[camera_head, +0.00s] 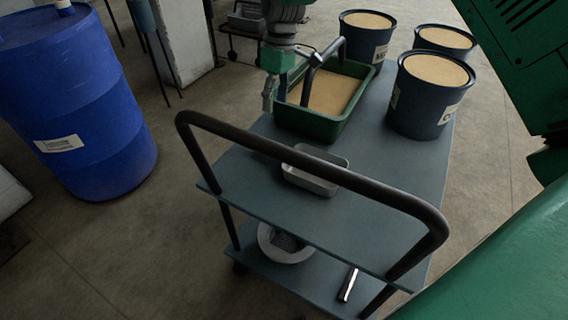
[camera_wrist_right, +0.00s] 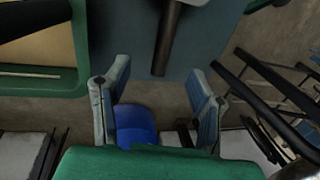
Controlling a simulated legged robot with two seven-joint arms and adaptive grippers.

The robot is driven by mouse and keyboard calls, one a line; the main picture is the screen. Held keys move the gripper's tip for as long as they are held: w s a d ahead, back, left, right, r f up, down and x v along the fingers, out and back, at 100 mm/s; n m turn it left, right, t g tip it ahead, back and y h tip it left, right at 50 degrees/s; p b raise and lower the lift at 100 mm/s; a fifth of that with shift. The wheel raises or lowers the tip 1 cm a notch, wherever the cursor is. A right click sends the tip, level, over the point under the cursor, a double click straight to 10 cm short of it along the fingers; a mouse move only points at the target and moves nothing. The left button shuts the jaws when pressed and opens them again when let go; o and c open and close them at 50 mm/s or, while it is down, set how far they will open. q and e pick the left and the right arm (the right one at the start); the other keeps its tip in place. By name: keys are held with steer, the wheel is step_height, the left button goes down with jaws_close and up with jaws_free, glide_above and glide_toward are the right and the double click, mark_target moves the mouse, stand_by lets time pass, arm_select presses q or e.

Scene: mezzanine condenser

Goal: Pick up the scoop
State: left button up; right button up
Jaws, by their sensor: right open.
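A shallow grey metal vessel (camera_head: 315,170) lies on the cart's top shelf, partly hidden behind the near handle bar. It may be the scoop, but I cannot make out a grip on it. A green bin (camera_head: 318,127) of tan granules stands behind it; its corner shows in the wrist view (camera_wrist_right: 82,55). A dark curved bar (camera_head: 312,75) crosses the bin; I cannot tell what it belongs to. My right gripper (camera_head: 268,95) is at the bin's left side. In the wrist view its fingers (camera_wrist_right: 158,98) are apart with nothing between them. My left gripper is not in view.
The cart (camera_head: 375,235) has a raised dark handle (camera_head: 310,165) at its near end. Several dark tubs, including one (camera_head: 425,110) at right, hold tan material. A blue barrel (camera_head: 85,110) stands left. A round grey vessel (camera_head: 285,245) sits on the lower shelf.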

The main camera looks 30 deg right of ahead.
steer(key=f, duration=0.2)
steer(key=a+f+b, duration=0.1)
steer(key=f, duration=0.2)
steer(key=a+f+b, duration=0.1)
steer(key=f, duration=0.2)
steer(key=shift+f, duration=0.25)
steer(key=shift+s+f+b, duration=0.25)
steer(key=shift+f+b, duration=0.15)
steer(key=f, duration=0.1)
steer(key=s+a+f+b, duration=0.1)
steer(key=f, duration=0.1)
steer(key=shift+s+f+b, duration=0.2)
steer(key=shift+b, duration=0.1)
steer(key=shift+a+f, duration=0.15)
steer(key=shift+f, duration=0.2)
steer(key=shift+d, duration=0.2)
steer(key=shift+c, duration=0.8)
jaws_close()
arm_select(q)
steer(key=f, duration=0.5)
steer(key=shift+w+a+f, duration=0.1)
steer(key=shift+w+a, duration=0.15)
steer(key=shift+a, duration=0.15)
